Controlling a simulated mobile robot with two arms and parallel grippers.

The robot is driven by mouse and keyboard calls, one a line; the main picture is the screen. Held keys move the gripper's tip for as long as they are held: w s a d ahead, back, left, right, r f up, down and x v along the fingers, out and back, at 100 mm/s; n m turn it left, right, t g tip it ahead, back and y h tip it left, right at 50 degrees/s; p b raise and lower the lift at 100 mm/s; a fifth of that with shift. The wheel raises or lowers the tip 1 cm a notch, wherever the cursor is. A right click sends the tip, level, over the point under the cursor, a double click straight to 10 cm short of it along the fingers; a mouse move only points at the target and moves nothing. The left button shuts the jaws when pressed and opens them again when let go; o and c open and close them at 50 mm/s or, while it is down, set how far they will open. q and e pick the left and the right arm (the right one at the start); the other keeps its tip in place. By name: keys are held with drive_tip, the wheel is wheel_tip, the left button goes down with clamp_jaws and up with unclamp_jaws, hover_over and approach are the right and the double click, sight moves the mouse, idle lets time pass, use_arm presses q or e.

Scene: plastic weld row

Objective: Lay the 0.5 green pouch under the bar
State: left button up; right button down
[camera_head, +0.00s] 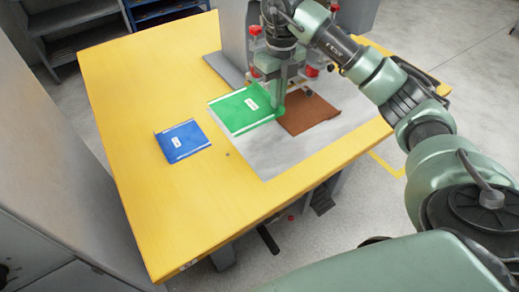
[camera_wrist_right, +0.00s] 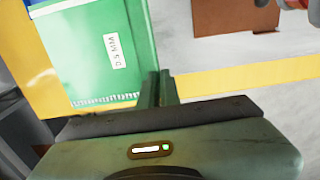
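The green pouch (camera_head: 233,112) has a white label reading 0.5 and pale stripes along two edges. My right gripper (camera_head: 280,107) is shut on its right edge, in front of the welding machine (camera_head: 235,35). In the right wrist view the green pouch (camera_wrist_right: 85,60) is large, left of my right gripper's fingers (camera_wrist_right: 158,88), and its edge runs up to them. It looks held above the table; the exact height I cannot tell. The machine's bar is mostly hidden behind my right gripper and wrist. My left gripper is not in view.
A blue pouch (camera_head: 182,141) lies on the yellow table (camera_head: 130,85) at left. A brown sheet (camera_head: 308,114) lies right of the green pouch on the grey mat (camera_head: 275,155). Red knobs (camera_head: 311,71) stand by the machine. The table's front is clear.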

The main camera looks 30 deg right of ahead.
sight(274, 152)
wheel_tip(274, 152, down, 18)
drive_tip(key=shift+f+p, duration=0.25)
drive_tip(key=shift+p, duration=0.2)
drive_tip(key=shift+f, duration=0.1)
drive_tip(key=c, duration=2.1)
unclamp_jaws()
drive_tip(key=o, duration=0.5)
drive_tip(key=shift+c, duration=0.2)
